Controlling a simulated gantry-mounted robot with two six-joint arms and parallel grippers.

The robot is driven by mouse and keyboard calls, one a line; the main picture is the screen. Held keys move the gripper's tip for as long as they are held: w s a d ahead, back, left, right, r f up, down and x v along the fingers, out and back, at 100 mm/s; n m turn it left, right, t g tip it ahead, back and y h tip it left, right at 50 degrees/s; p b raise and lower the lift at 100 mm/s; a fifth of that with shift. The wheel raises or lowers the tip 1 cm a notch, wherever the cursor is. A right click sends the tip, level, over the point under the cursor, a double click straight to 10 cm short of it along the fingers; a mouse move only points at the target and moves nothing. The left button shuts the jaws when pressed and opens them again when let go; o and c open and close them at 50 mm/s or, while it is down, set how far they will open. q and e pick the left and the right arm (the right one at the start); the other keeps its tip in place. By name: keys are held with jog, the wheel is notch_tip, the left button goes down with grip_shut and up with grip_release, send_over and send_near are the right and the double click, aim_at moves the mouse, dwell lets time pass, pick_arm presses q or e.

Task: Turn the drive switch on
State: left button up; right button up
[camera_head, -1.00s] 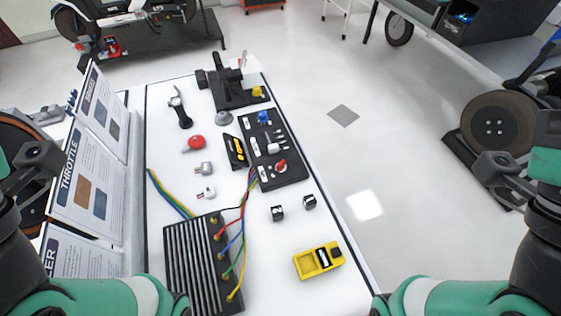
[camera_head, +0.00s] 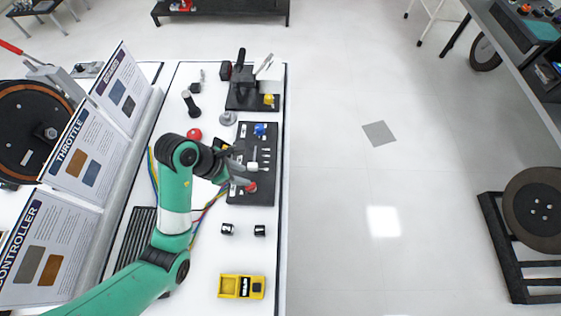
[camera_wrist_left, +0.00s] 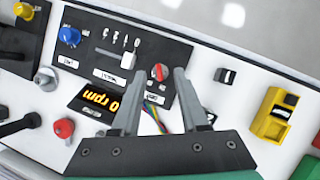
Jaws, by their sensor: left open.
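A black control panel (camera_head: 262,137) lies on the white bench. The red knob (camera_wrist_left: 159,72), blue knob (camera_wrist_left: 70,36) and white switch (camera_wrist_left: 106,53) also show in the left wrist view. I cannot read which label marks the drive switch. My left gripper (camera_head: 246,170) is open over the panel's near end. In the wrist view its fingertips (camera_wrist_left: 158,78) lie either side of the red knob; contact cannot be told. My right gripper is not in view.
An rpm display (camera_wrist_left: 97,100) sits beside the panel. A finned controller (camera_head: 143,232) is partly hidden by my arm. Standing information boards (camera_head: 75,150) line the left.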

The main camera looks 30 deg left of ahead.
pick_arm(q)
jog(key=n+b, duration=0.1)
jog(key=b, duration=0.6)
send_over(251, 186)
jog(key=s+a, duration=0.2)
jog(key=shift+g, duration=0.3)
notch_tip(251, 186, down, 7)
jog(key=shift+s+r, duration=0.1)
jog(key=x, duration=0.2)
jog(key=b+x, duration=0.1)
jog(key=x, duration=0.1)
jog(key=shift+w+d, duration=0.2)
jog(key=shift+w, duration=0.1)
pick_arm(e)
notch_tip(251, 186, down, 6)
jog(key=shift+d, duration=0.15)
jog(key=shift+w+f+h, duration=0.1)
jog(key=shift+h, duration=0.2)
pick_arm(q)
grip_shut()
